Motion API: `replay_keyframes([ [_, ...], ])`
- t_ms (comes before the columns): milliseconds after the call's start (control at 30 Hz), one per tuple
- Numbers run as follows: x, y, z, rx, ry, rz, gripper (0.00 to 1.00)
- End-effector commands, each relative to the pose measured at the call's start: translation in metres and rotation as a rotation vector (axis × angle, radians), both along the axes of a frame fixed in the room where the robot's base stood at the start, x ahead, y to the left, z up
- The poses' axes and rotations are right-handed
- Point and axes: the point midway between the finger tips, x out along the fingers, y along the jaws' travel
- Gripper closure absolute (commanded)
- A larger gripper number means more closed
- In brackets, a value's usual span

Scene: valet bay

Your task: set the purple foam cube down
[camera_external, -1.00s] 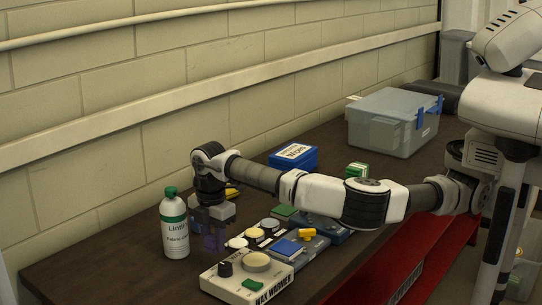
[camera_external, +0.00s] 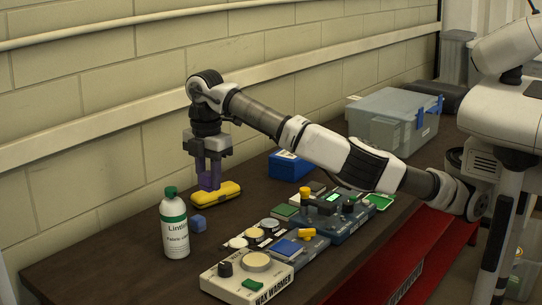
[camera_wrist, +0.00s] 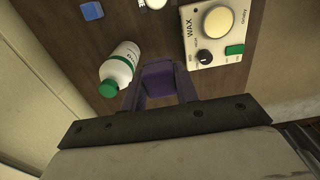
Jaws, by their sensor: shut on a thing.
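My gripper (camera_external: 208,184) points down and is shut on the purple foam cube. In the wrist view the purple foam cube (camera_wrist: 158,80) sits between the two fingers (camera_wrist: 160,92). In the external view the cube is hard to tell from the dark purple fingers. The gripper is held above the dark bench (camera_external: 140,244), in front of or over the yellow case (camera_external: 228,194); I cannot tell which. The cube appears clear of the bench.
A white bottle with a green cap (camera_external: 175,235) stands near the gripper; it also shows in the wrist view (camera_wrist: 122,64). A small blue cube (camera_external: 198,223) lies beside it. The wax warmer (camera_external: 246,279) and several button panels stand right. A blue box (camera_external: 288,168) is behind.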

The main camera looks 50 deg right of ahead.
Motion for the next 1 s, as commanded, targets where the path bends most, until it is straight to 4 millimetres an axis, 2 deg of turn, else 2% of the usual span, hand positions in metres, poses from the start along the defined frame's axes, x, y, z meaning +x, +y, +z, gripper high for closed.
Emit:
replay_keyframes([
  [167,0.044,-0.034,-0.005,-0.004,0.001,-0.010,0.91],
  [267,0.076,-0.065,-0.011,-0.004,0.002,-0.011,0.91],
  [467,0.135,-0.137,-0.030,-0.004,0.003,-0.008,0.91],
  [600,0.170,-0.197,-0.048,-0.004,0.004,-0.007,0.91],
  [800,0.205,-0.291,-0.078,-0.002,0.004,-0.005,0.91],
  [900,0.213,-0.332,-0.092,-0.001,0.003,-0.003,0.91],
  [1000,0.217,-0.363,-0.103,-0.001,0.003,-0.003,0.91],
])
